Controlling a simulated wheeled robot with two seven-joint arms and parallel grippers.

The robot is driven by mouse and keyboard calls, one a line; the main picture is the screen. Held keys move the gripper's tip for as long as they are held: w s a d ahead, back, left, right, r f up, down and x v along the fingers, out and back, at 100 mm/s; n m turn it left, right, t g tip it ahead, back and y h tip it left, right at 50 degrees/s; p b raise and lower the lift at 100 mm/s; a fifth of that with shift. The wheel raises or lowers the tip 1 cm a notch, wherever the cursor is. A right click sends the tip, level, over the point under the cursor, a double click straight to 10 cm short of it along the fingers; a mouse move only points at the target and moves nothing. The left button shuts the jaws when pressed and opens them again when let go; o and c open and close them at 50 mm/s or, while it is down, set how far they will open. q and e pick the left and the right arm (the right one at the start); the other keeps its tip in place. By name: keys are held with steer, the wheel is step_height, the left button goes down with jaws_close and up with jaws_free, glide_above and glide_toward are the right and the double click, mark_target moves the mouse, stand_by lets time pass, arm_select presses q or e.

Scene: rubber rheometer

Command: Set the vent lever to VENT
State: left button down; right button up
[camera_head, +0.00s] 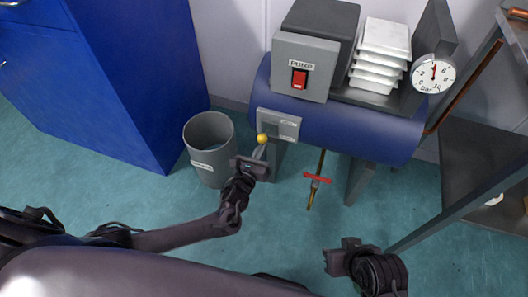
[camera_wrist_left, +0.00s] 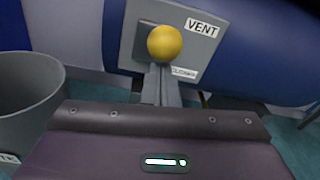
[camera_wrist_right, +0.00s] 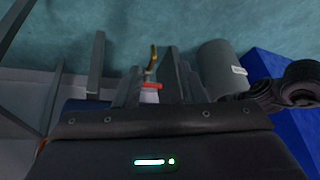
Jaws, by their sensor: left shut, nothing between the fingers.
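The vent lever's yellow ball knob (camera_head: 262,138) sticks out at the left of a grey plate (camera_head: 290,125) on the blue tank. In the left wrist view, the knob (camera_wrist_left: 165,43) stands left of a VENT label (camera_wrist_left: 202,28), with a CLOSED label (camera_wrist_left: 184,72) lower down. I cannot tell exactly which setting the lever is at. My left gripper (camera_head: 259,153) is shut and empty, its fingertips just below the knob in the picture; contact is unclear. My right gripper (camera_head: 340,257) is away from the lever at lower right; its fingers look apart in its wrist view.
A grey bin (camera_head: 208,150) stands left of the tank (camera_head: 355,130). A pump box with a red switch (camera_head: 299,79), stacked trays (camera_head: 382,55) and a gauge (camera_head: 433,74) sit above the tank. A red-handled valve (camera_head: 317,178) hangs below. A blue cabinet (camera_head: 120,75) is at left.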

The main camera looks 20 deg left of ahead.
arm_select(q)
steer(key=shift+r+p, duration=0.35)
steer(key=shift+p, duration=0.4)
arm_select(e)
steer(key=shift+s+d+r+g+h, duration=0.1)
steer(key=shift+s+d+g+h, duration=0.2)
steer(key=shift+d, duration=0.25)
steer(key=shift+s+d+r+g+h, duration=0.1)
steer(key=shift+s+d+g+h, duration=0.15)
steer(key=shift+d, duration=0.25)
arm_select(q)
steer(key=shift+w, duration=0.1)
arm_select(e)
steer(key=shift+w+d, duration=0.2)
steer(key=shift+w, duration=0.05)
arm_select(q)
steer(key=shift+r, duration=0.1)
